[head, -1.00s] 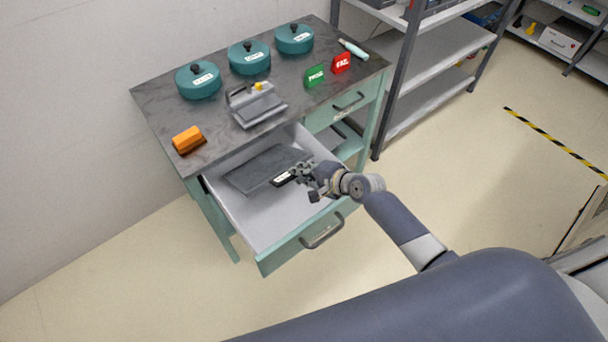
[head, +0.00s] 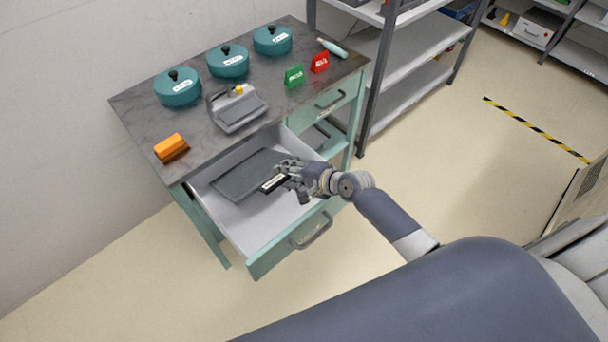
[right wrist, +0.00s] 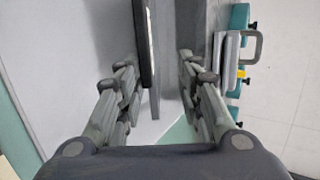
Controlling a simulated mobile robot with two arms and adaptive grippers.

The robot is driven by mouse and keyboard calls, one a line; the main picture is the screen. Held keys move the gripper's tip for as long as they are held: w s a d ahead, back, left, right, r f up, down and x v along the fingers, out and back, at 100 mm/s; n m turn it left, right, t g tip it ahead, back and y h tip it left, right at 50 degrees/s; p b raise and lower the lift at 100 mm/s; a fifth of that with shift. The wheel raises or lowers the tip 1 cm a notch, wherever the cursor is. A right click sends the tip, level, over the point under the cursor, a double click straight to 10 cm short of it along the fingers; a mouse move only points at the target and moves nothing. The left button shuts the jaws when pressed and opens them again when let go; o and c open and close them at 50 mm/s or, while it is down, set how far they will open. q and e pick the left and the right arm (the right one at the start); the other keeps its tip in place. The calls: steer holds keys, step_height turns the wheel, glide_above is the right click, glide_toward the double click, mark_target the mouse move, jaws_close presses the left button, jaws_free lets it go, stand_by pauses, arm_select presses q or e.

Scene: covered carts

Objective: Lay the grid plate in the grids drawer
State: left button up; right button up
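The grid plate (head: 243,176) is a flat dark grey plate with a black, white-labelled grip at its near right end. It lies in or just above the open pale drawer (head: 240,230); whether it touches the floor throughout I cannot tell. My right gripper (head: 287,172) is at the plate's grip end, over the drawer's right part. In the right wrist view its fingers (right wrist: 158,68) are spread apart. The black grip (right wrist: 146,40) shows between them, closer to the left finger, with a gap to the right one. My left gripper is not in view.
The drawer's green front has a handle (head: 312,232). On the tabletop (head: 140,112) stand several teal lidded pots, a grey device (head: 236,110), an orange block (head: 171,147), and green (head: 294,76) and red (head: 320,62) signs. Shelving (head: 415,60) stands at right. Floor in front is clear.

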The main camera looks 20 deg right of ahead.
steer(key=v, duration=1.1)
steer(key=shift+w+a, duration=0.1)
